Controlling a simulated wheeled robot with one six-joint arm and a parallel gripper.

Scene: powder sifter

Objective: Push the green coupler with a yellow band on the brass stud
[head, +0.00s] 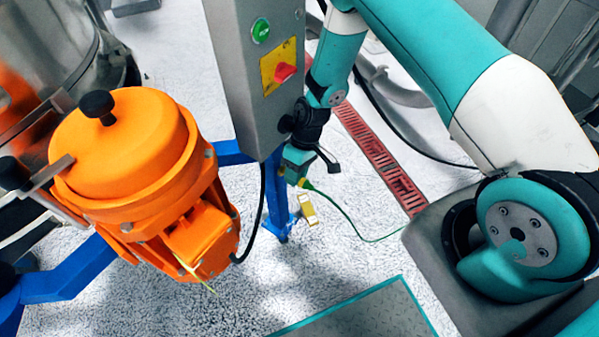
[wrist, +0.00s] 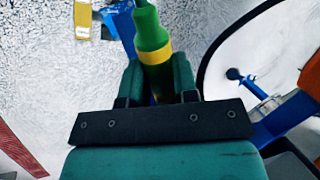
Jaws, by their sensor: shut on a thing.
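The green coupler (wrist: 151,32) with its yellow band (wrist: 155,57) is held between the two fingers of my gripper (wrist: 154,74) in the wrist view, its green end pointing up past the fingertips. In the head view my gripper (head: 297,160) hangs beside the lower edge of the grey control box, above the floor. The coupler is small and mostly hidden by the gripper there. A thin green cable (head: 345,215) runs from near the gripper down across the floor. I cannot make out the brass stud in either view.
The grey control box (head: 255,125) stands just left of my gripper. An orange motor (head: 200,240) with an orange lid is further left, on blue frame legs (head: 65,272). A red floor grate (head: 378,155) is to the right.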

